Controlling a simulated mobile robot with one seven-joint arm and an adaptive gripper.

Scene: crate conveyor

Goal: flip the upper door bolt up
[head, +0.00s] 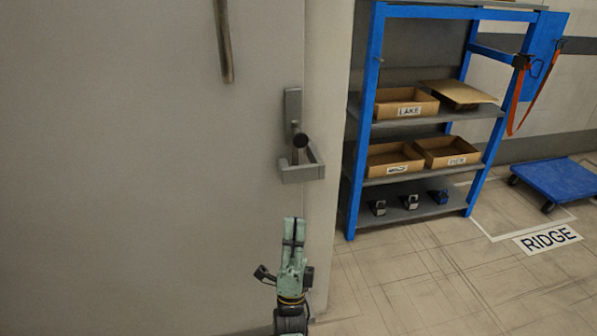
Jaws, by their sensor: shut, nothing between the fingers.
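A grey metal bolt (293,107) is fixed to the right edge of the large grey door (130,170). My gripper (293,225) is pale green with dark parts and points up. It is shut and empty, below the bolt in the picture and apart from it.
A long bar handle (223,45) is on the door at the upper left of the bolt. A blue-framed shelf (361,130) with cardboard boxes stands to the right. A blue platform cart (562,179) is at far right, near a floor label "RIDGE" (547,239). The tiled floor between is clear.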

